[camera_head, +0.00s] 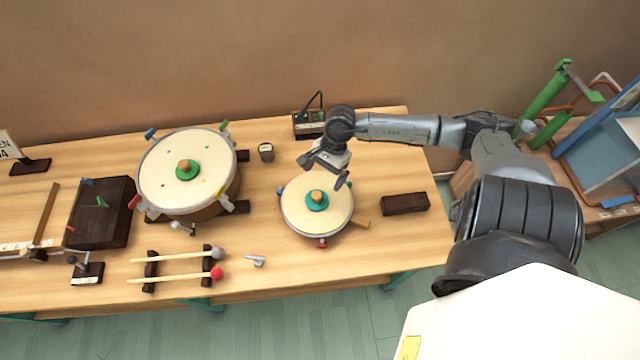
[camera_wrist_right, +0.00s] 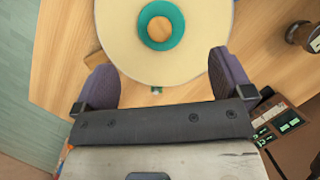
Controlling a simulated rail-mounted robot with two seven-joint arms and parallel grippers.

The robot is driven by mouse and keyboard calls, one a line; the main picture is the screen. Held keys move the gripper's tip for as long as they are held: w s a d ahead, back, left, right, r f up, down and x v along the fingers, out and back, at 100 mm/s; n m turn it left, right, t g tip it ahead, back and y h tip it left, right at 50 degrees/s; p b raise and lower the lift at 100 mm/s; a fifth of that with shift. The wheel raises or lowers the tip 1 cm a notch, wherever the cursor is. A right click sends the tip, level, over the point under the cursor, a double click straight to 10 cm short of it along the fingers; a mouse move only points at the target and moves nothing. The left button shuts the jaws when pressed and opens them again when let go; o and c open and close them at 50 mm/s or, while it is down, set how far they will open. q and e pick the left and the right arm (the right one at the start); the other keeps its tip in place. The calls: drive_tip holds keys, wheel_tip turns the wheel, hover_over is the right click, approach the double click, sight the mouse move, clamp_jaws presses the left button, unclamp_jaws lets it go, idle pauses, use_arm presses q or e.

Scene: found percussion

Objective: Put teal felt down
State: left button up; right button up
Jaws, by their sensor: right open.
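The teal felt (camera_head: 317,201) is a round ring with a wooden knob (camera_head: 317,196) at its centre. It lies on the pale head of the smaller drum (camera_head: 330,217), near the middle of the skin. My right gripper (camera_head: 324,175) is above the far edge of that drum, open and empty. In the right wrist view the teal felt (camera_wrist_right: 173,43) shows beyond the two open fingers (camera_wrist_right: 160,85), apart from them. My left gripper is in neither view.
A larger drum (camera_head: 160,170) with a green felt (camera_head: 188,175) stands to the left. Two mallets (camera_head: 172,257) lie on a dark rack in front. A dark block (camera_head: 404,203) sits right of the small drum. A black device (camera_head: 308,122) stands at the back.

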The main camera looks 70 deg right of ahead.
drive_tip(key=w+a+r+m+t+y, duration=0.1)
drive_tip(key=w+a+r+m+t, duration=0.2)
drive_tip(key=a+r+m+t, duration=0.6)
drive_tip(key=w+a+r+m+t+y, duration=0.1)
drive_tip(key=w+a+r+m+t, duration=0.2)
drive_tip(key=m+t, duration=0.75)
drive_tip(key=s+f+m+g+h, duration=0.3)
drive_tip(key=f+m+g+h, duration=0.15)
drive_tip(key=m, duration=0.65)
drive_tip(key=s+f+m+g+h, duration=0.3)
drive_tip(key=m+h, duration=0.3)
drive_tip(key=m, duration=0.6)
drive_tip(key=s+a+f+m+g+y, duration=0.4)
drive_tip(key=s+a+f+m+g, duration=0.2)
drive_tip(key=s+a+g, duration=0.3)
drive_tip(key=s+m, duration=0.1)
drive_tip(key=s, duration=0.1)
drive_tip(key=shift+s+a, duration=0.3)
drive_tip(key=shift+s, duration=0.05)
